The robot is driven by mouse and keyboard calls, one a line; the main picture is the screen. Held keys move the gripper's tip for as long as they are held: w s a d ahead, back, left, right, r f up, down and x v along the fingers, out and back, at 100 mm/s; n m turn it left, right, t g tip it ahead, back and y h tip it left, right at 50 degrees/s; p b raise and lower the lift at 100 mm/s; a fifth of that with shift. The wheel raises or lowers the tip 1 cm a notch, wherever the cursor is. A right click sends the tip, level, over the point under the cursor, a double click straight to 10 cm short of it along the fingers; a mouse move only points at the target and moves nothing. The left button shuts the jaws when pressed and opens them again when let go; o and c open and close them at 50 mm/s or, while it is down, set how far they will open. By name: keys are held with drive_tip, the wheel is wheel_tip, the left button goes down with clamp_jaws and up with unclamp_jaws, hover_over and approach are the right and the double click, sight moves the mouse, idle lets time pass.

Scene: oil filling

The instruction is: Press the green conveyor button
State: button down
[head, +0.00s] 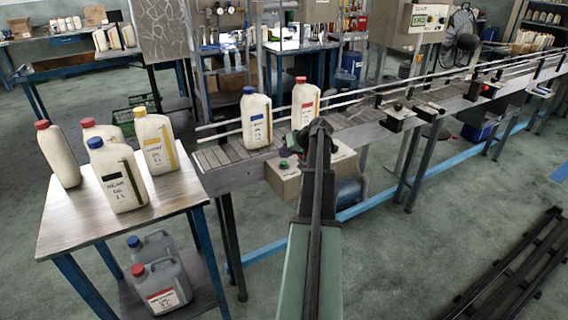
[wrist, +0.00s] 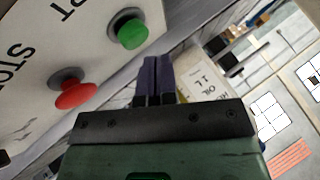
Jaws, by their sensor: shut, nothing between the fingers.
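The green conveyor button (wrist: 132,33) sits in a dark collar on a pale control box, with a red button (wrist: 75,93) beside it. My gripper (wrist: 158,62) is shut and empty; its dark fingertips are close to the right of the green button in the wrist view. I cannot tell whether they touch the box. In the head view the green button (head: 284,164) shows on the control box (head: 286,182) at the conveyor's near end, just left of my arm. The red button and my fingertips are hidden there behind my arm.
Bottles with a blue cap (head: 256,118) and a red cap (head: 304,103) stand on the conveyor (head: 226,152) behind the box. A table (head: 70,230) at left holds several bottles, with grey jugs on its lower shelf. A dark rack (head: 510,265) lies on the floor at right.

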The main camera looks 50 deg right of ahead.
drive_tip(key=shift+f+b, duration=0.45)
